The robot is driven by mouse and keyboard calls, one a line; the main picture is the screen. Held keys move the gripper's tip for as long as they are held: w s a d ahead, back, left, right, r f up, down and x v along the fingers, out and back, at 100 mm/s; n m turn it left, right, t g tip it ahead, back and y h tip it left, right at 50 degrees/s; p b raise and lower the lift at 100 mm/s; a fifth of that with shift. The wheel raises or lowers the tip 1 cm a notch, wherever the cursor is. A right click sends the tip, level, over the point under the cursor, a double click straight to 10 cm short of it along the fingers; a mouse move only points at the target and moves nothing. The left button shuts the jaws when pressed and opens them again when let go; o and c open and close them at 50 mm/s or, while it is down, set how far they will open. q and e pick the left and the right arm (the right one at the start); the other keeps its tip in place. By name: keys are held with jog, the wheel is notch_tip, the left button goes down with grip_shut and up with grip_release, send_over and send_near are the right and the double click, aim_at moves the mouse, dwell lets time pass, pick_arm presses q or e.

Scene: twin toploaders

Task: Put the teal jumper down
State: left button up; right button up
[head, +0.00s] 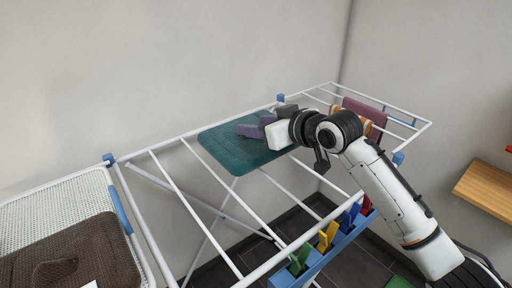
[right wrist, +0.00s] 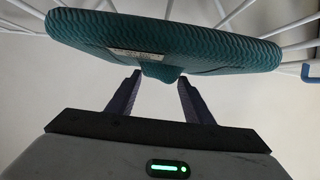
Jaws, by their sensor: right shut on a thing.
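The teal jumper (head: 238,153) is a flat, rounded slab over the white rods of the drying rack (head: 168,172), near its wall side. Whether it rests on the rods or hangs just above them is hard to tell. My right gripper (head: 258,125) is at its upper right edge, shut on it. In the right wrist view the jumper (right wrist: 165,42) spans the top, with a pale label on its edge and a small tab between the purple fingers (right wrist: 160,80). My left gripper is not in view.
A brown knitted piece (head: 75,255) lies on a white mesh panel (head: 60,203) at left. A purple cloth (head: 364,112) hangs at the rack's far end. A blue holder (head: 330,248) with coloured pegs is on the front rail. A wooden shelf (head: 486,192) juts out at right. The middle rods are bare.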

aim_at(277, 153)
notch_tip(277, 153, down, 2)
jog(key=shift+s+f, duration=0.1)
jog(key=shift+f, duration=0.05)
notch_tip(277, 153, down, 4)
jog(key=shift+f, duration=0.1)
jog(key=o, duration=1.3)
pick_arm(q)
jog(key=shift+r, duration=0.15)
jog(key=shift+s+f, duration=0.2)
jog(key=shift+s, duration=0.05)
pick_arm(e)
jog(key=v, duration=1.2)
jog(key=shift+d+f, duration=0.1)
jog(key=shift+f, duration=0.05)
jog(key=shift+f, duration=0.1)
